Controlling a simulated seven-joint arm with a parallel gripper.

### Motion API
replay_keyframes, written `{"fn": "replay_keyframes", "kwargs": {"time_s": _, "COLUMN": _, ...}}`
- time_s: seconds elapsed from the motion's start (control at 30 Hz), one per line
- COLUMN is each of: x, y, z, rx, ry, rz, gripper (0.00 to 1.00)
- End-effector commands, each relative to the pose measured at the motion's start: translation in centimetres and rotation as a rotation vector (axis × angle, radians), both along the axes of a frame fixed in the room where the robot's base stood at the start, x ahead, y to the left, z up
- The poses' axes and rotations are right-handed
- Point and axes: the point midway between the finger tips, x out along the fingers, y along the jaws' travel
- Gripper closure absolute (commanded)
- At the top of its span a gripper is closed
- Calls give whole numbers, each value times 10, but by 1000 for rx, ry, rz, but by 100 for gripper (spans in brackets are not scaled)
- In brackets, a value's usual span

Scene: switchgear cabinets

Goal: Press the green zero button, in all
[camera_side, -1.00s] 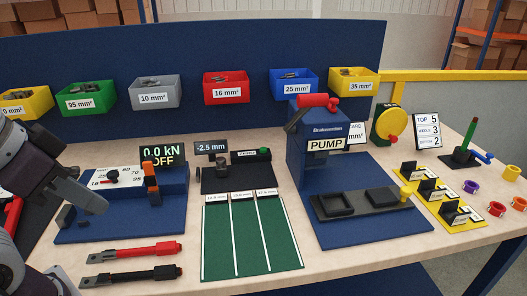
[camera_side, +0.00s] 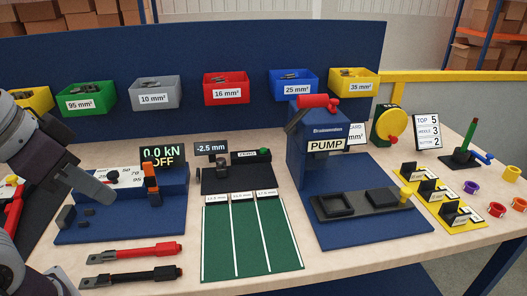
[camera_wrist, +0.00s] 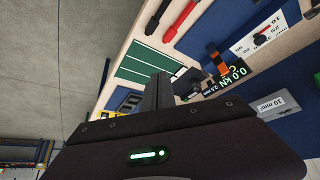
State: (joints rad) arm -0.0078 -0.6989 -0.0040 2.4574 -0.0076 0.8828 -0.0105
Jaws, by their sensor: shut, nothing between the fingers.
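The green zero button (camera_side: 264,152) sits at the right end of the black measuring device (camera_side: 222,180), beside a small label. The device's display (camera_side: 211,148) reads -2.5 mm. My gripper (camera_side: 108,196) is at the left in the side view, above the blue crimping station (camera_side: 120,230) and well left of the button. It is shut and empty.
The crimping station's display (camera_side: 162,156) reads 0.0 kN OFF, with an orange lever (camera_side: 151,180) nearby. A green mat (camera_side: 250,240) lies in front of the device. The blue pump press (camera_side: 318,150) stands to the right. Colored bins (camera_side: 226,88) hang behind.

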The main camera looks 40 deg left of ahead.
Motion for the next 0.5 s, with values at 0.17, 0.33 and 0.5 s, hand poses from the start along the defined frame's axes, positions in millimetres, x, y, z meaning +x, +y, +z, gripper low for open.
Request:
{"fn": "replay_keyframes", "kwargs": {"time_s": 0.17, "x": 73, "y": -2, "z": 31, "rx": -44, "ry": -30, "rz": 60, "gripper": 100}}
{"fn": "replay_keyframes", "kwargs": {"time_s": 0.33, "x": 157, "y": -1, "z": 49, "rx": -101, "ry": -69, "rz": 126, "gripper": 100}}
{"fn": "replay_keyframes", "kwargs": {"time_s": 0.5, "x": 242, "y": 5, "z": 51, "rx": -165, "ry": -109, "rz": 196, "gripper": 100}}
